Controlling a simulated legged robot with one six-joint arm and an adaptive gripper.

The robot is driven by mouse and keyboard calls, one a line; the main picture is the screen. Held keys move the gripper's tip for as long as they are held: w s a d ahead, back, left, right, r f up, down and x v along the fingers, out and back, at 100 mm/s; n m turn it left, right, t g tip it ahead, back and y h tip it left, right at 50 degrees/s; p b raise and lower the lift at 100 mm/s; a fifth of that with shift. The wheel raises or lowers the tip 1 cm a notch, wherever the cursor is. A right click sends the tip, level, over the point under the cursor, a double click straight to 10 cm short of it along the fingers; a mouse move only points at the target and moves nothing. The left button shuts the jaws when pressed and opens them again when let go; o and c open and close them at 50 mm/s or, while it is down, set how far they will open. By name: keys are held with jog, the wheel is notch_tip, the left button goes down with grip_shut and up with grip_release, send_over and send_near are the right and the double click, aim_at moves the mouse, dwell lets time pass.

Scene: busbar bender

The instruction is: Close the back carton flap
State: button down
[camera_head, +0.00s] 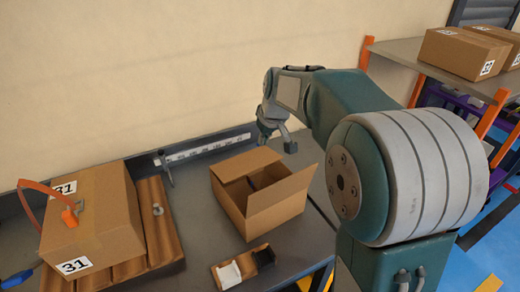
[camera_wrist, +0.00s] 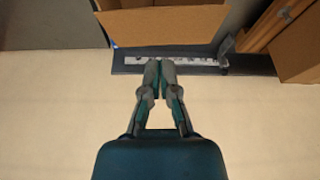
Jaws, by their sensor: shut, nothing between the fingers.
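The open brown carton (camera_head: 250,208) stands on the grey worktop. My gripper (camera_head: 279,147) is behind the carton, on the wall side, pointing down. In the wrist view the fingers (camera_wrist: 159,66) are together with nothing between them, just wall-side of the flap's edge. That flap (camera_wrist: 168,27) spans the top of the wrist view. I cannot tell whether the fingers touch it. The carton's inside is mostly hidden.
A ruler rail (camera_head: 205,148) runs along the wall behind the carton. A taped carton (camera_head: 90,225) sits on a wooden pallet (camera_head: 158,220) to the left. A small cardboard holder (camera_head: 243,268) with white and black pieces lies in front. Shelved boxes (camera_head: 465,52) are at right.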

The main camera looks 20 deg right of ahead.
aim_at(256, 168)
jog(key=shift+g+h, duration=0.3)
jog(key=shift+g, duration=0.6)
jog(key=w+f, duration=0.1)
jog(key=f, duration=0.2)
jog(key=w+f, duration=0.2)
jog(key=f, duration=0.2)
jog(key=w+a+f, duration=0.1)
jog(key=f, duration=0.3)
jog(key=shift+w, duration=0.15)
jog(key=shift+f, duration=0.4)
jog(key=shift+d, duration=0.1)
jog(key=shift+s+d+f, duration=0.1)
jog(key=shift+s+f, duration=0.15)
jog(key=shift+f, duration=0.45)
jog(key=shift+s+f, duration=0.25)
jog(key=shift+f, duration=0.4)
jog(key=shift+r, duration=0.1)
